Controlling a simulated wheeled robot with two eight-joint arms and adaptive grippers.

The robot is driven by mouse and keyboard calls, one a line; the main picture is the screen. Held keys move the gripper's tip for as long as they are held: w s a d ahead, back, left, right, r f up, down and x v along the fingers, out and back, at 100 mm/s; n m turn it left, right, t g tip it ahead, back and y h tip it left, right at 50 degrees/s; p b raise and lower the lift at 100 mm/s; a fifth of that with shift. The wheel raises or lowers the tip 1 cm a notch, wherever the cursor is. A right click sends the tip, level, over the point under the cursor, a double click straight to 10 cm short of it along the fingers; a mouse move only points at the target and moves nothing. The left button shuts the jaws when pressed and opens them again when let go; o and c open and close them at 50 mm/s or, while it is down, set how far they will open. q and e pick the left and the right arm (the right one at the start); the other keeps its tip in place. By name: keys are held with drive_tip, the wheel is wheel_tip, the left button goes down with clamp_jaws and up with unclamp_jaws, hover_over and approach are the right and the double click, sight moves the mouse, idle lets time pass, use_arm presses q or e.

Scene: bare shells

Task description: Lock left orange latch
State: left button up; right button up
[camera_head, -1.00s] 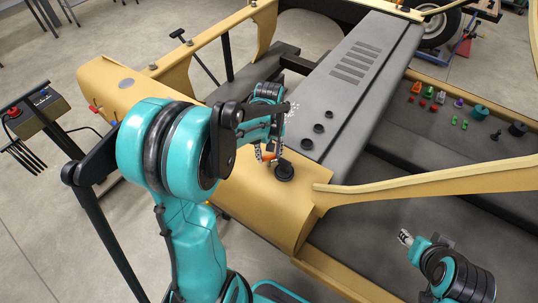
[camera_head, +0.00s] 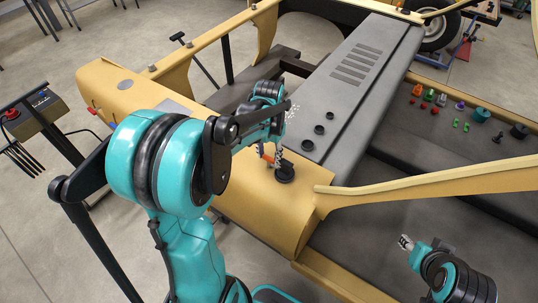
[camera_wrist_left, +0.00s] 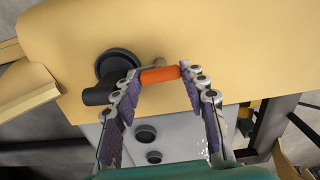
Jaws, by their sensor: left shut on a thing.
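The orange latch handle (camera_wrist_left: 160,74) lies across the space between my left gripper's fingertips in the left wrist view. My left gripper (camera_wrist_left: 161,76) is shut on it, one finger at each end. A small piece of the orange latch (camera_head: 265,156) shows in the head view on the yellow panel, beside a round black knob (camera_head: 284,173). My left gripper (camera_head: 276,157) reaches down there, and the arm hides part of the panel. My right gripper (camera_head: 405,242) hangs at the lower right, far from the latch; its finger opening is too small to tell.
A grey hood-like cover (camera_head: 345,85) with dark round holes lies just behind the latch. A yellow beam (camera_head: 430,184) runs to the right. Small coloured parts stand on a dark surface (camera_head: 430,135) at the right. A control box (camera_head: 30,112) stands at the left.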

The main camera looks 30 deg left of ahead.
sight(269, 157)
use_arm(q)
drive_tip(key=shift+m, duration=0.5)
drive_tip(key=o, duration=1.2)
drive_tip(key=shift+c, duration=0.2)
drive_tip(key=shift+r, duration=4)
drive_tip(key=shift+f, duration=0.1)
